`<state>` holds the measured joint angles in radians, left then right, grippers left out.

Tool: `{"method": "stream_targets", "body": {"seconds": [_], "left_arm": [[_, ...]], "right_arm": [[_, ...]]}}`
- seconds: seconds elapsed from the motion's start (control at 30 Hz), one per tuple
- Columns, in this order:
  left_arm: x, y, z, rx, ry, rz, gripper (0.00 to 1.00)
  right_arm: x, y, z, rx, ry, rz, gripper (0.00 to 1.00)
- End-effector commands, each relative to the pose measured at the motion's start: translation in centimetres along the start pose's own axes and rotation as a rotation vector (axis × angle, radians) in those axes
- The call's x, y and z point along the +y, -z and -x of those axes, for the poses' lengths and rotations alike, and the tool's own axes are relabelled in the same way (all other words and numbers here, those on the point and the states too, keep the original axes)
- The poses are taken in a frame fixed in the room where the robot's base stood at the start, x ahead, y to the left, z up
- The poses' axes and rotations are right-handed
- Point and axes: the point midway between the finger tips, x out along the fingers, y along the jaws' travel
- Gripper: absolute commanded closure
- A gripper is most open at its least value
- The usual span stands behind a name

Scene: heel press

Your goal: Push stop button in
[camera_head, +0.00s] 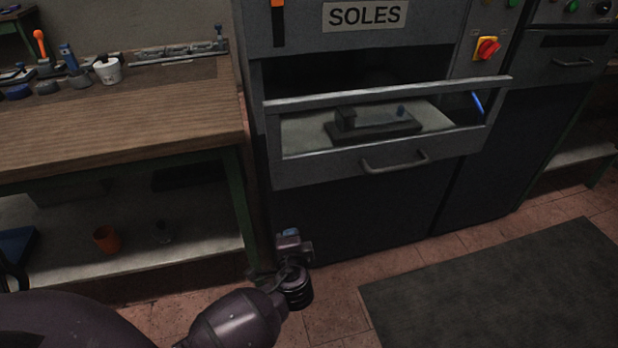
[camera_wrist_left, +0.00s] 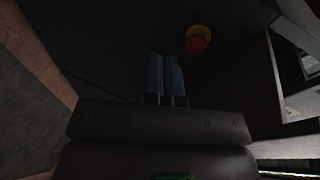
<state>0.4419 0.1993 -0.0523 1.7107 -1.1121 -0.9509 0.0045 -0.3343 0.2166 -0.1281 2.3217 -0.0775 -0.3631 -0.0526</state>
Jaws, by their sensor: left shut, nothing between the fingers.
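A round red stop button with a yellow collar (camera_wrist_left: 198,40) sits on a dark surface in the left wrist view, above and right of my fingertips and apart from them. I cannot make out this round button in the head view. My left gripper (camera_wrist_left: 167,60) is shut and empty, its two blue-grey fingers side by side. In the head view my left gripper (camera_head: 290,235) is low in front of the press, near its left edge and below the drawer. My right gripper is not in view.
The SOLES press (camera_head: 364,14) has its drawer front (camera_head: 380,160) tilted or pulled out, with a handle. A red switch on a yellow plate (camera_head: 487,48) is on the press's upper right. A wooden workbench (camera_head: 110,120) stands left. A dark mat (camera_head: 500,290) lies on the floor.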

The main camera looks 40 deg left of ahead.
Motion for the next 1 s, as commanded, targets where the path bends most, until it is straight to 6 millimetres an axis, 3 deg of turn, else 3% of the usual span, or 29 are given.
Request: {"method": "stream_targets", "body": {"seconds": [0.2,0.43,0.6,1.0], "left_arm": [[-1.4,5.0,-1.6,-0.079,0.153,-0.072,1.00],[-3.2,8.8,-1.9,-0.129,0.269,-0.114,1.00],[-3.8,9.8,-1.9,-0.142,0.303,-0.125,1.00],[-3.9,9.8,-1.8,-0.143,0.305,-0.126,1.00]], "right_arm": [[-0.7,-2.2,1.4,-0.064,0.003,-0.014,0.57],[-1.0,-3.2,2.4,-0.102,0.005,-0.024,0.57],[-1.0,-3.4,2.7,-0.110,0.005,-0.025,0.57],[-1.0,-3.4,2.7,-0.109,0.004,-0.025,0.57]]}}
